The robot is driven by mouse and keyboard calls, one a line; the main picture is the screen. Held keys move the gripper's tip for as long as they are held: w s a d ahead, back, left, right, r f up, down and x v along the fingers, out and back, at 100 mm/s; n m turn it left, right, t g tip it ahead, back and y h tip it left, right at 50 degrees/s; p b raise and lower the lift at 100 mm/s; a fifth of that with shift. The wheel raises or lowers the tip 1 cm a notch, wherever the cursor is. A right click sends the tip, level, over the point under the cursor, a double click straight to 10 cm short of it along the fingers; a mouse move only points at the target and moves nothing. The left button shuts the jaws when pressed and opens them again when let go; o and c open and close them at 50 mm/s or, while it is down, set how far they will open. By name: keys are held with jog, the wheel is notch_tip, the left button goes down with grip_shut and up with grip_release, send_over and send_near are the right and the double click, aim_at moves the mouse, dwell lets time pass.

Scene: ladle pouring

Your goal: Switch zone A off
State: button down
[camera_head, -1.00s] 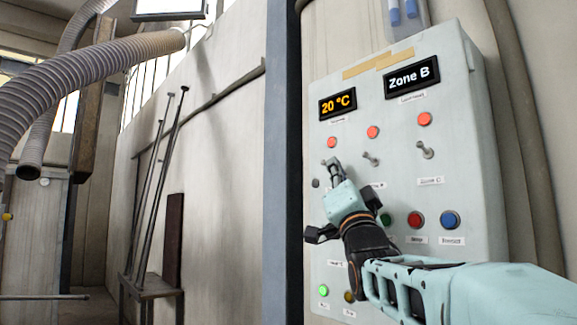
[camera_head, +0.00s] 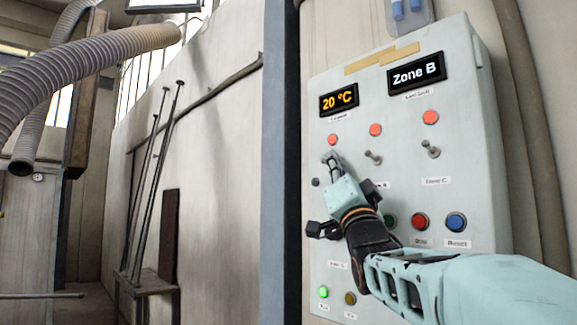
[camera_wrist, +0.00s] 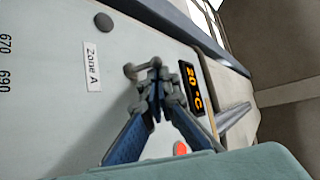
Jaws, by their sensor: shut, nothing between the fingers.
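The grey control panel (camera_head: 405,105) carries a row of toggle switches below red lamps. The "Zone A" label (camera_wrist: 92,67) shows in the wrist view, with a small grey knob (camera_wrist: 130,70) beside the fingertips; it looks like part of the zone A toggle. My gripper (camera_head: 332,160) is shut and empty, its fingertips at the left toggle, under the left red lamp (camera_head: 333,140). In the wrist view, my gripper (camera_wrist: 156,75) covers most of the toggle. I cannot tell which way the lever leans, nor whether the fingers touch it.
The middle toggle (camera_head: 373,157) and the right toggle (camera_head: 430,149) stand to the right, their levers leaning up-left. Below are a red button (camera_head: 419,222), a blue button (camera_head: 456,222) and a lit green lamp (camera_head: 323,292). The displays read "20 °C" (camera_head: 339,102) and "Zone B" (camera_head: 416,74).

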jog(key=shift+f+n+y+b, duration=0.2)
jog(key=shift+n+y+b, duration=0.75)
jog(key=shift+y, duration=0.15)
jog(key=shift+f+n+y+b, duration=0.2)
jog(key=shift+n+y+b, duration=0.75)
jog(key=shift+y, duration=0.15)
jog(key=shift+s+f+n+y+b, duration=0.1)
jog(key=shift+f+n+y+b, duration=0.3)
jog(key=shift+b, duration=1.45)
